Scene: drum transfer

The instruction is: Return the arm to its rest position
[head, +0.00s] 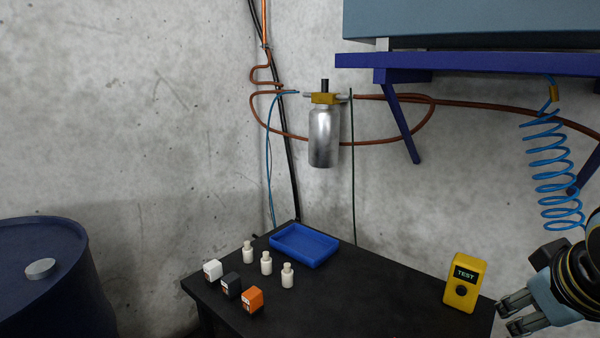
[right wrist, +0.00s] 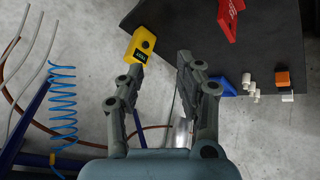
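My right gripper (head: 508,313) is at the lower right of the head view, right of the table and beside the yellow tester. In the right wrist view my right gripper (right wrist: 160,66) has its two fingers spread apart with nothing held between them. The yellow tester (head: 462,283) with a "TEST" display stands on the table's right end, apart from the gripper; it also shows in the right wrist view (right wrist: 136,55), beyond the left fingertip. My left gripper is not in view.
The black table (head: 360,300) holds a blue tray (head: 304,246), three white bottles (head: 266,263), and white, black and orange boxes (head: 252,299). A blue coiled hose (head: 553,170) hangs above my right gripper. A blue drum (head: 50,280) stands left. A red object (right wrist: 231,18) shows in the wrist view.

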